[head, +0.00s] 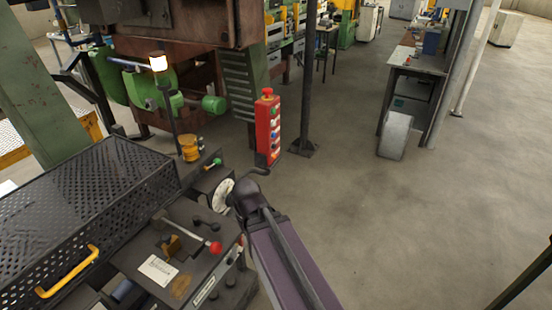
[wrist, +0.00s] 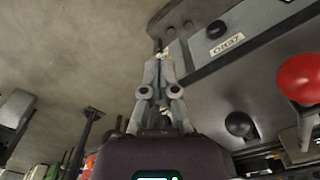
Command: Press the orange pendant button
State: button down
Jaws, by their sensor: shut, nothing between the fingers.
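I cannot tell which button is the orange one. My arm ends just below it in the picture, by a pale dial; the fingers are hidden there. In the wrist view my gripper (wrist: 163,60) is shut and empty, its fingertips over or near the edge of a grey machine panel (wrist: 260,32). I cannot tell whether they touch it. No pendant button shows clearly at the fingertips.
A control desk with a red-knobbed lever (head: 215,248) stands left of my arm; its red ball (wrist: 300,78) and a black ball (wrist: 238,123) are close in the wrist view. A dark post (head: 307,80) stands right of the pendant.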

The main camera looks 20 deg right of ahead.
aim_at(274, 157)
jog(key=shift+w, duration=0.1)
dwell(0.7)
jog(key=w+d+f+n+t+y+b, duration=0.25)
jog(key=w+d+t+b, duration=0.3)
jog(key=w+d, duration=1)
jog(key=w+d+t+b, duration=0.1)
jog(key=w+d+t, duration=0.1)
jog(key=w+d, duration=0.3)
jog(key=w+d+r+t+h+b, duration=0.1)
jog(key=w+d, duration=0.4)
jog(key=d, duration=0.6)
jog(key=shift+w+r+m+t+b, duration=0.25)
jog(key=shift+m+t+b, duration=0.3)
jog(key=shift+t, duration=0.6)
jog(key=shift+w+a, duration=0.1)
jog(key=shift+a, duration=0.05)
jog(key=w+a, duration=0.5)
jog(key=w, duration=0.1)
jog(key=shift+w+a, duration=0.15)
jog(key=shift+w, duration=0.2)
